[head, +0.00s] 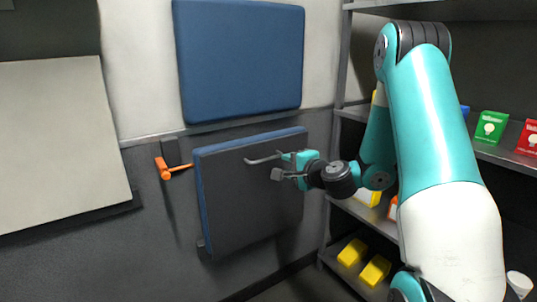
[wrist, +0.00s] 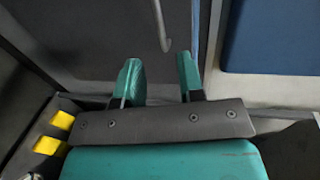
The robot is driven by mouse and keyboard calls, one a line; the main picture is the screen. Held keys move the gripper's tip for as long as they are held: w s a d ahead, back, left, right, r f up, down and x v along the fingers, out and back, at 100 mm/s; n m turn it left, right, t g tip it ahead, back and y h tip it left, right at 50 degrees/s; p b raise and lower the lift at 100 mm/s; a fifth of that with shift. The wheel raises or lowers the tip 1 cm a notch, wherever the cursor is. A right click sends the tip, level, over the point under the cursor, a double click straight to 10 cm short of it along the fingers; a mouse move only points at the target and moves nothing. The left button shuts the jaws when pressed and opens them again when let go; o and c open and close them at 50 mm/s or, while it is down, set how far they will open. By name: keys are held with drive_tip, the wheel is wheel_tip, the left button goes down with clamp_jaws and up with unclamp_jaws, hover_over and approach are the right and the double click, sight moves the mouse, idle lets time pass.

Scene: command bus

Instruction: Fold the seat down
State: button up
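The seat (head: 245,195) is a dark panel with a blue edge, folded up against the wall below a blue backrest (head: 240,60). A thin grey handle (head: 262,159) sticks out from its upper part. My gripper (head: 284,166) is open in front of the seat, close to the handle. In the wrist view the two teal fingers (wrist: 158,72) stand apart, and the bent handle end (wrist: 164,44) shows between and just beyond their tips. I cannot tell if they touch it. The seat's dark face (wrist: 90,35) fills the upper left there.
An orange lever (head: 168,170) sticks out from the wall left of the seat. Shelves (head: 345,112) with small boxes and yellow blocks (head: 375,270) stand on the right, close to my arm. A pale board (head: 60,140) is at the left. The space before the seat looks clear.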

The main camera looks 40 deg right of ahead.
sight(269, 159)
drive_tip(key=p+x, duration=0.2)
drive_tip(key=x, duration=0.9)
drive_tip(key=shift+w, duration=0.2)
clamp_jaws()
